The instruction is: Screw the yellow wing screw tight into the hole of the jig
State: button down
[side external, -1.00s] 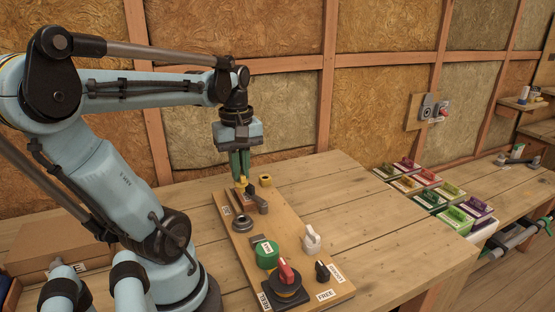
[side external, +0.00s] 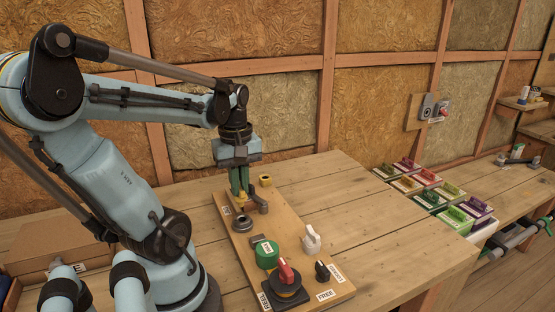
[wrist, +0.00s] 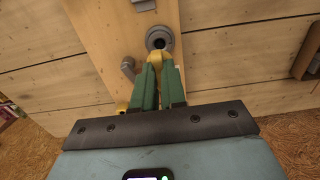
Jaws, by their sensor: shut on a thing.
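My gripper (side external: 240,194) has green fingers pointing down and is shut on the yellow wing screw. In the side view the yellow screw (side external: 240,203) shows just below the fingertips, above the board and behind a dark grey ring with a round hole (side external: 241,223). In the wrist view the screw (wrist: 155,57) sits between the fingertips (wrist: 157,68), close beside the ring (wrist: 160,38). Most of the screw is hidden by the fingers, and I cannot tell whether its tip touches anything. The wooden board (side external: 222,209) carries these parts.
A grey lever (side external: 262,206) stands just right of my fingers. A small yellow part (side external: 265,180) lies behind it. The table right of the board is clear.

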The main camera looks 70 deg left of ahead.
aim_at(241, 206)
jog(key=shift+f, duration=1.25)
jog(key=shift+f, duration=1.65)
dwell(0.4)
jog(key=c, duration=1.1)
grip_release()
jog(key=shift+r, duration=6.05)
jog(key=w+d+f+m+t, duration=0.2)
jog(key=w+d+m, duration=0.3)
jog(key=d+m, duration=0.3)
jog(key=w+d+f+m+t, duration=0.2)
jog(key=w+d+m+t, duration=0.3)
jog(key=d+m, duration=0.3)
jog(key=shift+w+d+f+m, duration=0.35)
jog(key=shift+w+m, duration=0.25)
jog(key=shift+m, duration=0.4)
